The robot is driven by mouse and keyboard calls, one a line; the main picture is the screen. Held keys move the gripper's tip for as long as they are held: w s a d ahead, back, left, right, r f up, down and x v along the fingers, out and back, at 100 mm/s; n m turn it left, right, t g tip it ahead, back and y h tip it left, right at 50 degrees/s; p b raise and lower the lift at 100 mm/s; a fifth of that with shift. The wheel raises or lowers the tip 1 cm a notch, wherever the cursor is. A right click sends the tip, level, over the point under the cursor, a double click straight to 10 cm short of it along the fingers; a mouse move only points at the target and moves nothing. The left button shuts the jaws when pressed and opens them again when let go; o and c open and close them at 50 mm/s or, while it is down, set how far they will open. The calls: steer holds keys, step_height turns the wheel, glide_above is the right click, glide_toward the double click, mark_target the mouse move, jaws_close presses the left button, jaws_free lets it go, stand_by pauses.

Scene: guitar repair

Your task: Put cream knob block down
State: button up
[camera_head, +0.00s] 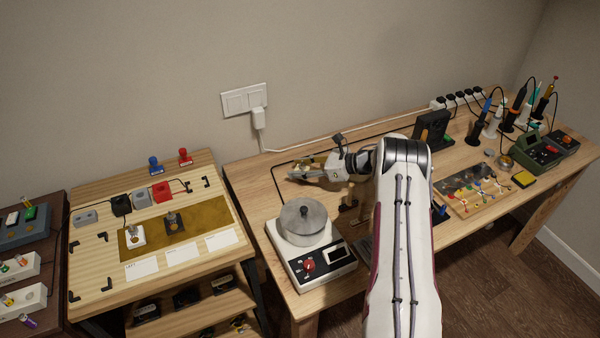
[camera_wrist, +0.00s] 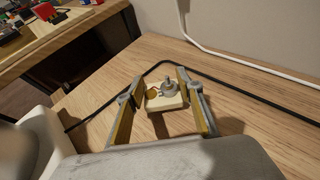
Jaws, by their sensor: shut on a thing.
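The cream knob block (camera_wrist: 163,104) shows in the wrist view between my fingertips, with a grey metal knob and a round brass-coloured spot on its top. My gripper (camera_wrist: 162,93) is shut on it, one finger on either side. In the head view my gripper (camera_head: 303,171) is over the left back part of the workbench, behind the hot plate. The block is too small and too covered by the fingers to make out clearly there. I cannot tell whether its underside touches the wood.
A hot plate (camera_head: 312,262) with a lidded metal pot (camera_head: 304,220) stands in front of my gripper. A black cable (camera_wrist: 225,80) runs on the bench behind the block. Bare wood (camera_wrist: 255,125) lies to the right in the wrist view. A lower wooden bench (camera_head: 92,210) stands left.

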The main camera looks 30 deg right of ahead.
steer(key=shift+f, duration=1)
steer(key=shift+f, duration=0.1)
steer(key=o, duration=1.1)
steer(key=shift+d, duration=0.1)
steer(key=v, duration=1.2)
